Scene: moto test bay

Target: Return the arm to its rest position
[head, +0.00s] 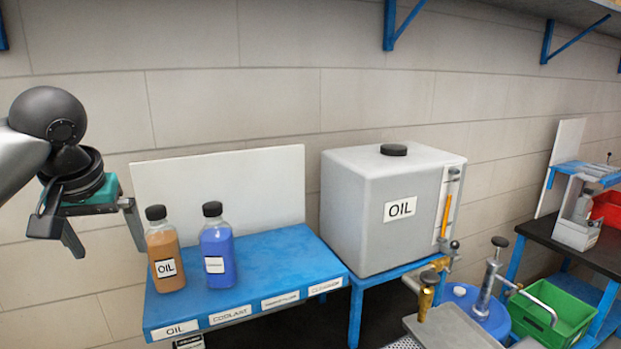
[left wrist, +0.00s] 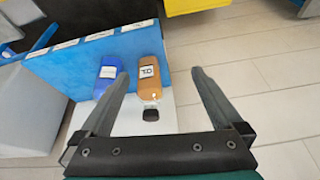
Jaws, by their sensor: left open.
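My left gripper (head: 98,232) is at the left of the head view, its fingers pointing down and spread apart with nothing between them. Its right finger is close to the orange-brown oil bottle (head: 166,255) in the picture. In the left wrist view the two open fingers (left wrist: 157,88) show, with the oil bottle (left wrist: 148,78) beyond and between them. The bottle stands upright on the blue shelf (head: 270,262), beside the blue coolant bottle (head: 217,250). I cannot tell the exact gap between finger and bottle. My right gripper is in neither view.
A large grey oil tank (head: 350,225) stands to the right of the shelf. A white panel (head: 240,185) stands behind the bottles. Further right are a green bin (head: 560,318), a red bin (head: 607,208) and a dark bench (head: 590,247). The wall area above the gripper looks clear.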

